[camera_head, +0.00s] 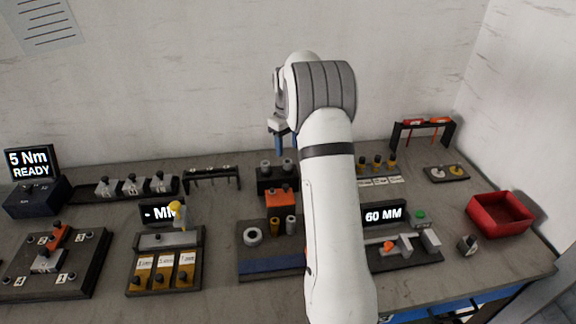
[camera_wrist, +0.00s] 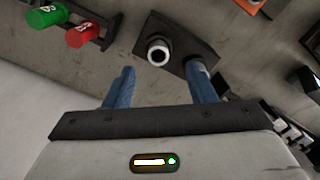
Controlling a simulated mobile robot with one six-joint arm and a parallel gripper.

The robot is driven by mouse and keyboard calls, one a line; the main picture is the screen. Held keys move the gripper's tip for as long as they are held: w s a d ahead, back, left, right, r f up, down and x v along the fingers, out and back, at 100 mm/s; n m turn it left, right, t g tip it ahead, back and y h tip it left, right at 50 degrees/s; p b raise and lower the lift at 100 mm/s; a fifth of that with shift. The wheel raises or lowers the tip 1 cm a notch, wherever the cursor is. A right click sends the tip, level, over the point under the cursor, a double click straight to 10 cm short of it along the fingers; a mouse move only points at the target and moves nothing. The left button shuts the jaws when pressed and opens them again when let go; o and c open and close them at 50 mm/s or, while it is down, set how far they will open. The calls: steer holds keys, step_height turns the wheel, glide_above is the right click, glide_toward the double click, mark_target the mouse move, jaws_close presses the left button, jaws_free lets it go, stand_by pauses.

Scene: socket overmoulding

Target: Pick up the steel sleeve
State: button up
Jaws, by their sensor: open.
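My gripper (camera_head: 283,146) is open and empty, with blue fingers, above the back of the bench; its fingertips also show in the wrist view (camera_wrist: 160,68). A dark block (camera_head: 268,185) below it carries two grey round parts. In the wrist view, a pale metal ring-shaped part with a dark bore (camera_wrist: 158,54), probably the steel sleeve, stands on this block. It appears between and just beyond the fingertips, apart from them. The right finger partly hides the block's other part. A similar steel cylinder (camera_head: 291,223) stands in the front tray, so the sleeve's identity is not certain.
An orange block (camera_head: 280,196) stands in front of the dark block. A black rack (camera_head: 212,174) is to the left. Green (camera_wrist: 43,16) and red (camera_wrist: 77,37) labelled parts show in the wrist view. A red bin (camera_head: 500,214) stands at right. My arm hides part of the bench.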

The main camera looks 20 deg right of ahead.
mark_target(288, 160)
step_height(288, 160, down, 6)
steer(key=shift+w+d+f+p, duration=0.1)
steer(key=shift+f+p, duration=0.15)
steer(key=shift+p, duration=0.4)
steer(key=c, duration=0.8)
steer(key=shift+c, duration=0.2)
